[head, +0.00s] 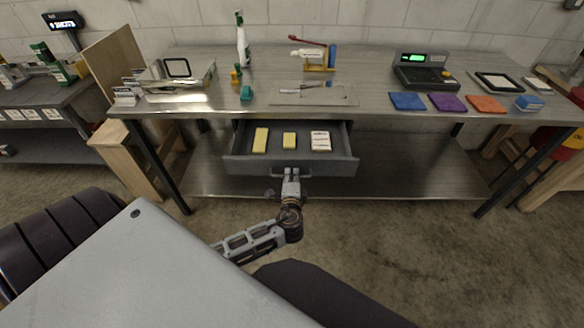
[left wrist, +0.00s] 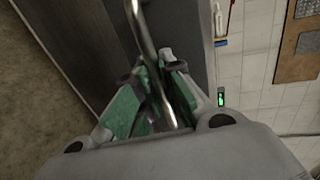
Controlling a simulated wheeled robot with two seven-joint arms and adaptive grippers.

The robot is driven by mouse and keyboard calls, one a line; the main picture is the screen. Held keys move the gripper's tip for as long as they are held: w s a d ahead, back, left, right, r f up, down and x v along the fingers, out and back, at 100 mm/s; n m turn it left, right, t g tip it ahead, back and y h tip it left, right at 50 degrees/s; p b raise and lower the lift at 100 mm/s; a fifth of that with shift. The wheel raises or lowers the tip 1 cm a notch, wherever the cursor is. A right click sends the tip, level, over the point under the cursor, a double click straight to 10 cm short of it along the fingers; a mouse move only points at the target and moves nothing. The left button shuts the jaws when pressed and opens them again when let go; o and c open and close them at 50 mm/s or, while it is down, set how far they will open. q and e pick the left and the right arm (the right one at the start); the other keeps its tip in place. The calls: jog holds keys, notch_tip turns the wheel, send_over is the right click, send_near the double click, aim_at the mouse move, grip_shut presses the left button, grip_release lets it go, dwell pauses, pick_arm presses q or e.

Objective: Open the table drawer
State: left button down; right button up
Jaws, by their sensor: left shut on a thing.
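The table drawer (head: 290,165) stands pulled out from under the metal table (head: 360,107), with its inside showing. Two yellow blocks and a pale, marked block lie in it. My left gripper (head: 291,174) is at the middle of the drawer front, shut on the drawer handle (head: 308,175). In the left wrist view, the shiny handle bar (left wrist: 150,40) runs between the green-padded fingers of the left gripper (left wrist: 152,85). My right gripper is in neither view.
On the table top are a spray bottle (head: 242,40), a scale (head: 425,72), and coloured cloths such as the purple one (head: 447,102). A lower shelf (head: 400,175) lies beneath. A wooden stand (head: 130,160) is at the left. The floor before the drawer is clear apart from my arm.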

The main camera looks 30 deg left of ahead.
pick_arm(q)
jog(key=shift+s+d, duration=0.15)
jog(key=shift+s, duration=0.1)
jog(key=shift+s+d, duration=0.1)
jog(key=c, duration=1.6)
grip_release()
jog(key=shift+c, duration=0.2)
jog(key=shift+o, duration=0.5)
jog(key=v, duration=1.2)
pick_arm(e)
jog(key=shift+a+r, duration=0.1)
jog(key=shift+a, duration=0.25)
pick_arm(q)
jog(key=shift+f, duration=0.15)
